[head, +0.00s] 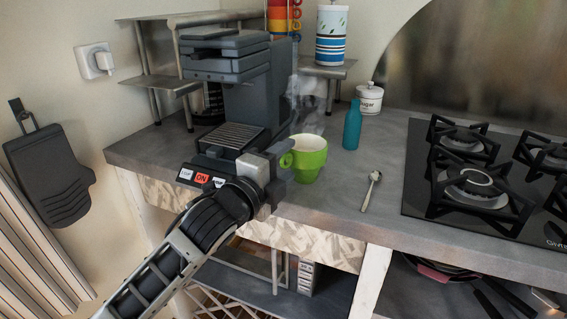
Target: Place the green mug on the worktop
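The green mug (310,158) is upright at the front of the grey worktop (335,185), just right of the coffee machine (245,90). Its handle faces left, toward my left gripper (284,168). My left gripper is right at the mug's handle side, in front of the machine's base. Its fingers are mostly hidden by its own body, so I cannot tell whether they are closed on the handle. I cannot tell whether the mug's base touches the worktop. Pale steam shows above the mug. My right gripper is out of view.
A teal bottle (352,125) stands behind the mug to the right, near a white sugar pot (369,99). A spoon (371,190) lies to the mug's right. The gas hob (425,200) is further right. Bare worktop lies between mug and spoon.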

